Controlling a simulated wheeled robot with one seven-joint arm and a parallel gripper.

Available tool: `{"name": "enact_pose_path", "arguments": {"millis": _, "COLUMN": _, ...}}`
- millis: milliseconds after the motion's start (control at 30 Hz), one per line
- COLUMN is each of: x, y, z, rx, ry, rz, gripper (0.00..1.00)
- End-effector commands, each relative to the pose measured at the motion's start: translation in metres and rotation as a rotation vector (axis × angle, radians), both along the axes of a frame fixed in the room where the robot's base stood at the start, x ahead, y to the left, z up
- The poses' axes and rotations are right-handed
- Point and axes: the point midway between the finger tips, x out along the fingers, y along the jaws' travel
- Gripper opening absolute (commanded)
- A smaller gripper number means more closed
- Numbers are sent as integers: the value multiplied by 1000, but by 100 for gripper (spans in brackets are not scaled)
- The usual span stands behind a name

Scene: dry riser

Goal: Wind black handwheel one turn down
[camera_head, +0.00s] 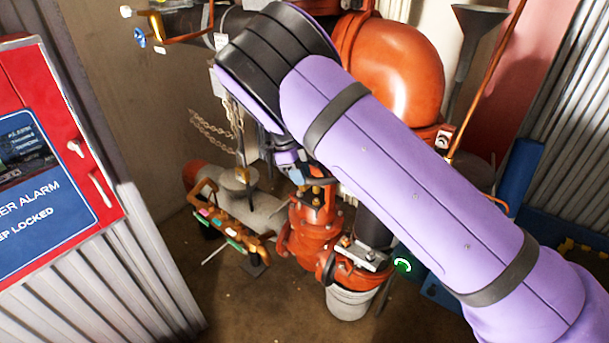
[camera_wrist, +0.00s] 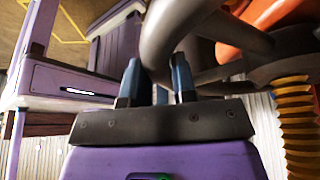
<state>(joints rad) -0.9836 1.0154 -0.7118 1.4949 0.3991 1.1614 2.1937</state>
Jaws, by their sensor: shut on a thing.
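The black handwheel (camera_wrist: 172,22) fills the top of the wrist view as a thick dark grey rim with a spoke and hub at the right. My gripper (camera_wrist: 155,82) has its two blue fingers on either side of the rim and is shut on it. A brass threaded stem (camera_wrist: 295,125) shows below the hub. In the head view, my gripper (camera_head: 297,176) shows only in part under my arm, above the red valve body (camera_head: 315,225).
A red alarm cabinet (camera_head: 60,150) stands at the left. A big red pipe elbow (camera_head: 395,65) rises behind my arm. A yellow bracket with coloured tags (camera_head: 228,225) and hanging chains (camera_head: 215,130) are left of the valve.

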Motion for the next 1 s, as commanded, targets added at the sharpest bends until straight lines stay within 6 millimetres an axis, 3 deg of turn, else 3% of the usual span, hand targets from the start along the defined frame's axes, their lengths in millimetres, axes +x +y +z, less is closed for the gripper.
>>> {"name": "enact_pose_path", "arguments": {"millis": 433, "x": 1, "y": 2, "z": 0, "rx": 2, "ry": -1, "rz": -10, "gripper": 0}}
{"name": "enact_pose_path", "arguments": {"millis": 467, "x": 1, "y": 2, "z": 0, "rx": 2, "ry": -1, "rz": -10, "gripper": 28}}
{"name": "enact_pose_path", "arguments": {"millis": 567, "x": 1, "y": 2, "z": 0, "rx": 2, "ry": 0, "rz": -10, "gripper": 51}}
{"name": "enact_pose_path", "arguments": {"millis": 867, "x": 1, "y": 1, "z": 1, "rx": 1, "ry": -1, "rz": -11, "gripper": 51}}
{"name": "enact_pose_path", "arguments": {"millis": 1000, "x": 1, "y": 2, "z": 11, "rx": 2, "ry": -1, "rz": -11, "gripper": 51}}
